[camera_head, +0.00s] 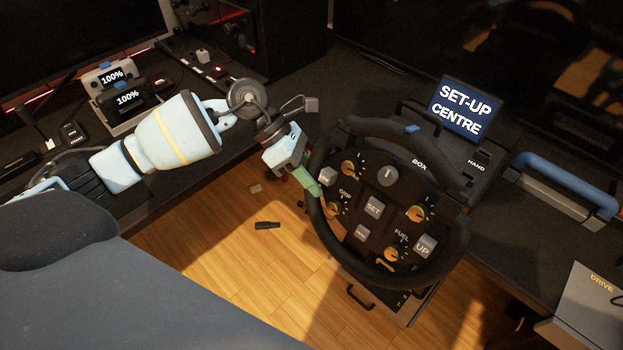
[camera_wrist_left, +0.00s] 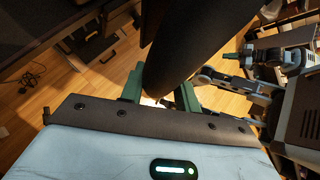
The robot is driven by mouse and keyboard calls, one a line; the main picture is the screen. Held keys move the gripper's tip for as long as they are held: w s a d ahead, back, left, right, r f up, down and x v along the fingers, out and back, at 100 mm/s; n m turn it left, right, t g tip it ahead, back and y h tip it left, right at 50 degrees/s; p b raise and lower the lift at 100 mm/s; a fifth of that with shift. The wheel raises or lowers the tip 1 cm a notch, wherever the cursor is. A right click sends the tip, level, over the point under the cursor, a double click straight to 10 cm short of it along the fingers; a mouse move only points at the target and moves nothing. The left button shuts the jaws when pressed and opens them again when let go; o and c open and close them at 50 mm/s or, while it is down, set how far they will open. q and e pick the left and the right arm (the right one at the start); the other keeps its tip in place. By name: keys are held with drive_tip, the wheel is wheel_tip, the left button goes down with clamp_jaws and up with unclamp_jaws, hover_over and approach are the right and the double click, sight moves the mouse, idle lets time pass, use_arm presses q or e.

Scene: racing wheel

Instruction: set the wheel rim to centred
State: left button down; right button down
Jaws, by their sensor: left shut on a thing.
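The black wheel rim (camera_head: 458,245) curves around a dark hub with orange knobs and grey buttons. It stands right of the middle in the head view and crosses the upper middle of the left wrist view (camera_wrist_left: 195,40). A blue mark (camera_head: 411,128) shows by its upper edge. My left gripper (camera_head: 311,186) is at the rim's left side, with its green fingers shut on the rim. In the left wrist view, the fingers (camera_wrist_left: 158,95) sit on either side of the rim. The fingers' far tips are partly hidden.
A small screen (camera_head: 461,107) behind the wheel reads "SET-UP CENTRE". A blue-topped handle (camera_head: 566,183) stands to the right, and a box marked "DRIVE" (camera_head: 590,305) is at lower right. Two "100%" displays (camera_head: 128,97) stand at left. Small dark objects lie on the wooden floor (camera_head: 215,270).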

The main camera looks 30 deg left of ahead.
use_arm(q)
drive_tip(key=shift+w+a, duration=0.1)
drive_tip(key=shift+w, duration=0.05)
idle(0.4)
drive_tip(key=c, duration=1.3)
unclamp_jaws()
drive_tip(key=shift+o, duration=0.9)
use_arm(e)
drive_tip(key=shift+w+a+r, duration=0.1)
drive_tip(key=shift+w, duration=0.25)
use_arm(q)
drive_tip(key=shift+r, duration=0.1)
drive_tip(key=v, duration=0.7)
drive_tip(key=shift+a+r, duration=0.2)
drive_tip(key=shift+r, duration=0.1)
use_arm(e)
drive_tip(key=shift+s+f, duration=0.3)
